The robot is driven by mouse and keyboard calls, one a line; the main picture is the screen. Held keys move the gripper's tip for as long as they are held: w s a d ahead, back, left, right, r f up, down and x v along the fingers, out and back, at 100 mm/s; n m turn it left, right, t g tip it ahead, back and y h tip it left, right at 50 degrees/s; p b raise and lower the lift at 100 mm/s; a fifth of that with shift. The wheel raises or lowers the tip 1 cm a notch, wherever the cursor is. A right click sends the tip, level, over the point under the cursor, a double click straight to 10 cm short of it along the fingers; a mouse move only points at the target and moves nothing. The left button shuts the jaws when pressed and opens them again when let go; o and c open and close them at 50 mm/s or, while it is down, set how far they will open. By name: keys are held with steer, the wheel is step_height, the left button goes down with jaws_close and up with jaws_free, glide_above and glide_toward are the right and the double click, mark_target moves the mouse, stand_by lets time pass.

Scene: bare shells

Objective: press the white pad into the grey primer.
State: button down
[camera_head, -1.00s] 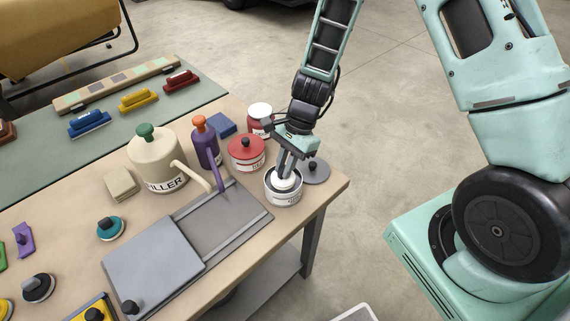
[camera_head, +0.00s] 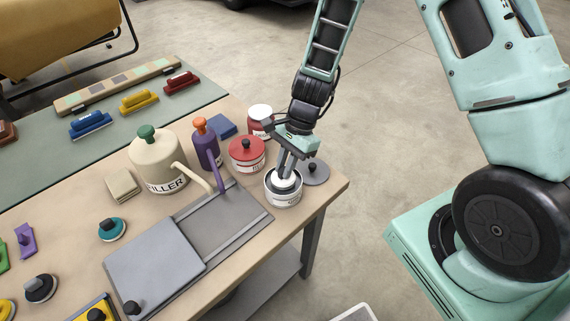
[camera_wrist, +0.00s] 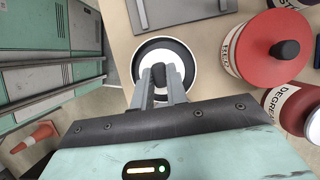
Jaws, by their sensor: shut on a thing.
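My gripper (camera_head: 287,171) points down over the open primer tin (camera_head: 284,201), near the right end of the table. It is shut on the black knob (camera_wrist: 158,73) of the white pad (camera_head: 285,182). The pad (camera_wrist: 159,54) lies level inside the mouth of the tin, with a dark ring between it and the pale rim (camera_wrist: 137,53) in the wrist view. The primer's surface is hidden under the pad, so I cannot tell whether they touch.
A grey lid (camera_head: 316,174) with a dark knob lies right of the tin. A red tin (camera_head: 246,155), a purple spouted can (camera_head: 207,151) and a cream filler can (camera_head: 158,172) stand behind and left. A grey panel (camera_head: 155,258) lies front left. The table edge is close.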

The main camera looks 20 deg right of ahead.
steer(key=shift+r+p, duration=2.5)
steer(key=shift+r, duration=0.65)
